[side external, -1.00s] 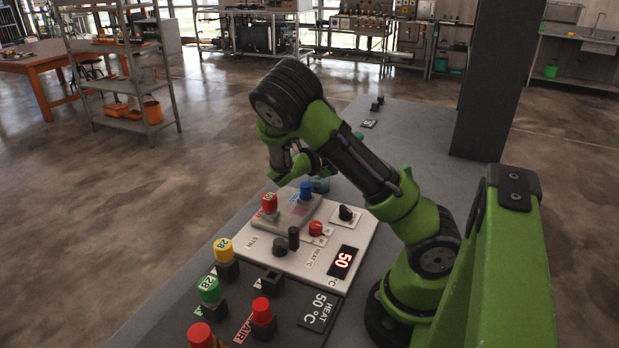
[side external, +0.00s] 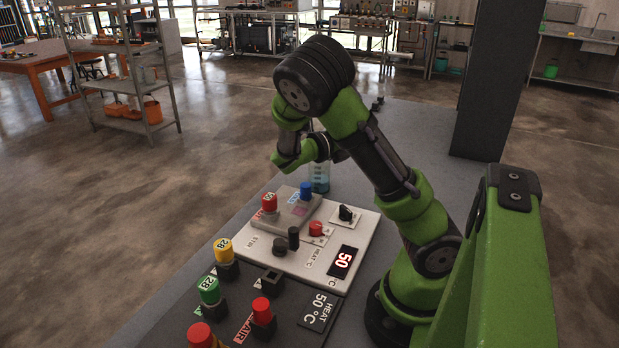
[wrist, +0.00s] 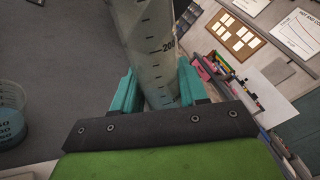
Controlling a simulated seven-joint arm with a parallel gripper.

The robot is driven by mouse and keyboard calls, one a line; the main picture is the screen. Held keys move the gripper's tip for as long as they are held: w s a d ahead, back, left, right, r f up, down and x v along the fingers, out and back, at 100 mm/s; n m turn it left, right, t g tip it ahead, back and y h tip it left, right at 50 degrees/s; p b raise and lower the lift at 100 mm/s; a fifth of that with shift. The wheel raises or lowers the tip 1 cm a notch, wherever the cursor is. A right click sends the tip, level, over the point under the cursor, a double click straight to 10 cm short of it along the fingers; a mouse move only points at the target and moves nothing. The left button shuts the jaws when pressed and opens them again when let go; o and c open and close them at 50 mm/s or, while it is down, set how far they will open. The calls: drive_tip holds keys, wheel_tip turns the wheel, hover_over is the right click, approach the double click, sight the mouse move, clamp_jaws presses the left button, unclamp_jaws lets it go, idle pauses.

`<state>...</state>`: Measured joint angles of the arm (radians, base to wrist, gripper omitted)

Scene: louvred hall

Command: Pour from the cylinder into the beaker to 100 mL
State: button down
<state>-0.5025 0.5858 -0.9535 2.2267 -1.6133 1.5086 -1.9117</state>
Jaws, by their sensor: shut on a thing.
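My gripper (wrist: 158,92) is shut on a clear graduated cylinder (wrist: 152,40) with a "200" mark, held between its teal fingers in the wrist view. The room behind looks tilted in that view, so the cylinder seems to lean; how far I cannot tell. The beaker (side external: 319,178) stands on the bench just beyond the white panel, with blue-teal colour in its lower part. It also shows, cut off, at the left edge of the wrist view (wrist: 10,124), apart from the cylinder there. Its level against the marks is unreadable. In the side view my arm mostly hides the gripper and cylinder.
Yellow, green and red buttons on dark blocks stand at the front left. A dark pillar (side external: 492,90) rises behind right. The bench (side external: 405,135) behind my arm is mostly clear.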

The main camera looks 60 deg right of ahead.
drive_tip(key=shift+s+a+r+m, duration=0.35)
drive_tip(key=shift+s+m, duration=0.15)
drive_tip(key=shift+m, duration=0.2)
drive_tip(key=shift+s+a+r+m, duration=0.25)
drive_tip(key=shift+s+m, duration=0.2)
drive_tip(key=shift+m, duration=0.25)
drive_tip(key=shift+s+a+r+m, duration=0.15)
drive_tip(key=shift+s+r+m, duration=0.2)
drive_tip(key=shift+m, duration=0.25)
drive_tip(key=s+m, duration=0.1)
drive_tip(key=a+r+m, duration=0.1)
drive_tip(key=m, duration=0.1)
drive_tip(key=s+r+m, duration=0.1)
drive_tip(key=m, duration=0.1)
drive_tip(key=shift+s+a+r, duration=0.15)
drive_tip(key=shift+s+a, duration=0.1)
drive_tip(key=shift+s, duration=0.15)
